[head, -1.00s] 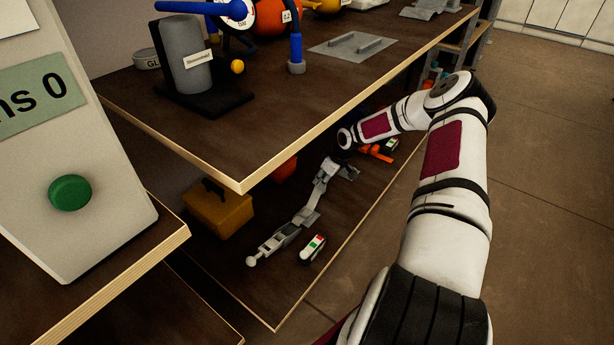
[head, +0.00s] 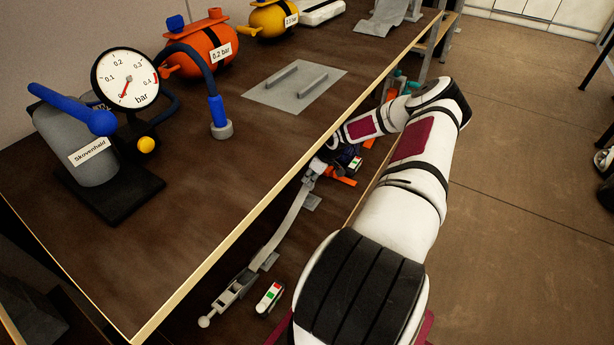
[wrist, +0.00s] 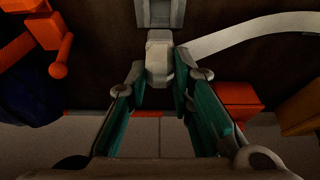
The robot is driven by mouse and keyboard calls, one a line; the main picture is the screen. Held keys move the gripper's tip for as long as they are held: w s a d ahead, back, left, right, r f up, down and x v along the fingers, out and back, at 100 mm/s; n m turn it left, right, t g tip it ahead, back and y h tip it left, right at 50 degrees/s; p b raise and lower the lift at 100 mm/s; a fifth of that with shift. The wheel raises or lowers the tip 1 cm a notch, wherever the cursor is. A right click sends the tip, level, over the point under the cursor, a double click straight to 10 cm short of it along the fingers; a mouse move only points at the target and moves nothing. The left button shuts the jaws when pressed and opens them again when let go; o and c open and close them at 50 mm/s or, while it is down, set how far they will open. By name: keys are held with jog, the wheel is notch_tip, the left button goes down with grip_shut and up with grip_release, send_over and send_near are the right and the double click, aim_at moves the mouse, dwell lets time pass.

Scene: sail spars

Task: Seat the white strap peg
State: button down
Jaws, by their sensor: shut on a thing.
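The white strap peg (wrist: 159,60) is a pale block between my fingertips in the wrist view. My gripper (wrist: 159,84), with green finger pads, is shut on it. A grey slotted holder (wrist: 160,12) is straight beyond the peg; I cannot tell whether they touch or whether the peg is inside it. A pale strap (wrist: 250,36) curves from beside the peg to the right. In the head view the strap (head: 291,215) runs along the lower shelf to a grey fitting (head: 236,288) with a white ball end.
The upper table edge (head: 245,230) overhangs the lower shelf. A small white device with green and red marks (head: 270,297) lies beside the grey fitting. Orange parts (wrist: 238,97) and a tan box (wrist: 302,107) are near my gripper. Open floor (head: 520,170) lies to the right.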

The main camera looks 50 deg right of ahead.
aim_at(313, 188)
jog(key=shift+f+b, duration=1.75)
jog(key=shift+f, duration=0.5)
jog(key=shift+f+b, duration=1.5)
jog(key=shift+f, duration=0.1)
jog(key=c, duration=1.3)
grip_release()
jog(key=v, duration=1.2)
